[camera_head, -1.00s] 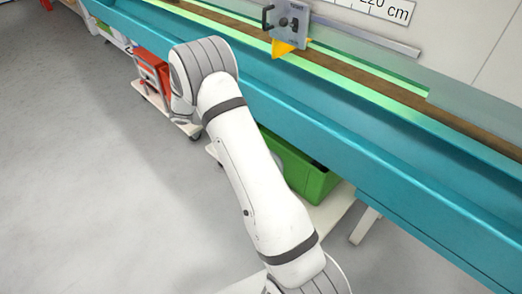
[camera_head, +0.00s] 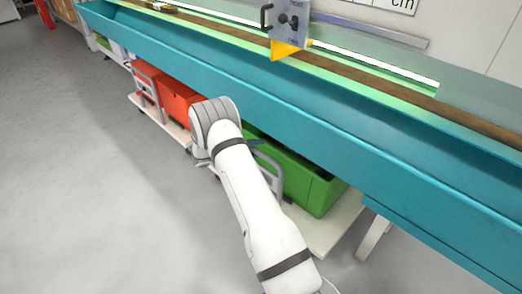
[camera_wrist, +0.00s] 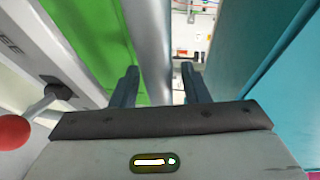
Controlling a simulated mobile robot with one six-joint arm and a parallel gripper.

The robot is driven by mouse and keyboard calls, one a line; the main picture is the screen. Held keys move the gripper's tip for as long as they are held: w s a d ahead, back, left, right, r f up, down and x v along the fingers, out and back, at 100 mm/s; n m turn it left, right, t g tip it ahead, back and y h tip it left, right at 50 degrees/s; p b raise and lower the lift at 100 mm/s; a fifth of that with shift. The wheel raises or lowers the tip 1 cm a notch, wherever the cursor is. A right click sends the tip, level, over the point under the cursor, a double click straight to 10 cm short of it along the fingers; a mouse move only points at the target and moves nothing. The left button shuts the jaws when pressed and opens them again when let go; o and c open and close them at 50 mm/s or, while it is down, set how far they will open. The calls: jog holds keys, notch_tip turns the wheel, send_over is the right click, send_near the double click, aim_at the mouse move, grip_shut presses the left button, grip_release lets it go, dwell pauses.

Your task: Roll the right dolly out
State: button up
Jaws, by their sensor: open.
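The right dolly (camera_head: 345,222) is a white platform under the teal bench, and it carries a green crate (camera_head: 318,192). Its grey tube handle (camera_head: 276,182) rises at the crate's left end, partly hidden behind my arm. In the wrist view, a grey tube (camera_wrist: 147,40), seemingly this handle, runs between the two fingers of my gripper (camera_wrist: 160,80). The fingers are apart, with a gap visible on the tube's right. I cannot tell whether they touch the tube. The green crate (camera_wrist: 90,35) fills the upper left there. In the head view my wrist hides most of the gripper.
A left dolly (camera_head: 160,120) with a red crate (camera_head: 176,98) stands beside it under the bench (camera_head: 370,160). A bench leg (camera_head: 373,238) is right of the right dolly. The grey floor (camera_head: 90,200) in front is clear.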

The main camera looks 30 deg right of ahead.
jog(key=shift+d, duration=0.35)
grip_shut()
dwell(0.3)
